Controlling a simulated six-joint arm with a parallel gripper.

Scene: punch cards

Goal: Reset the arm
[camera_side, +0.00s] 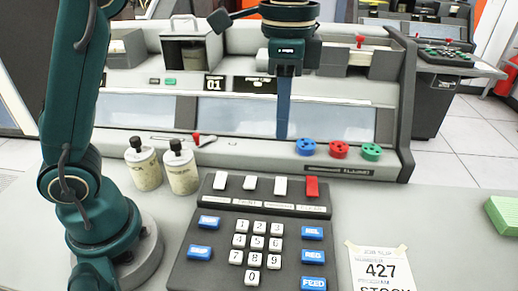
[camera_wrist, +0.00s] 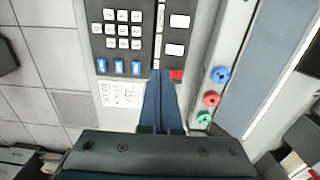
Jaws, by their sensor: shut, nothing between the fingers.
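My gripper (camera_side: 282,134) hangs straight down in the side view, in front of the machine's sloped grey-blue panel (camera_side: 345,123). Its blue fingers are shut together with nothing between them. In the wrist view the closed fingers (camera_wrist: 162,76) point up the picture, between the keypad and the red key (camera_wrist: 176,75). The fingertips appear above the console and apart from the keys, though their exact height cannot be told.
A dark keypad (camera_side: 183,272) with white and blue keys sits in front. Blue (camera_side: 305,146), red (camera_side: 338,149) and green (camera_side: 371,152) round knobs line the ledge. Two labelled canisters (camera_side: 181,172) stand left. A "427" job slip (camera_side: 382,268) and green block (camera_side: 503,217) lie right.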

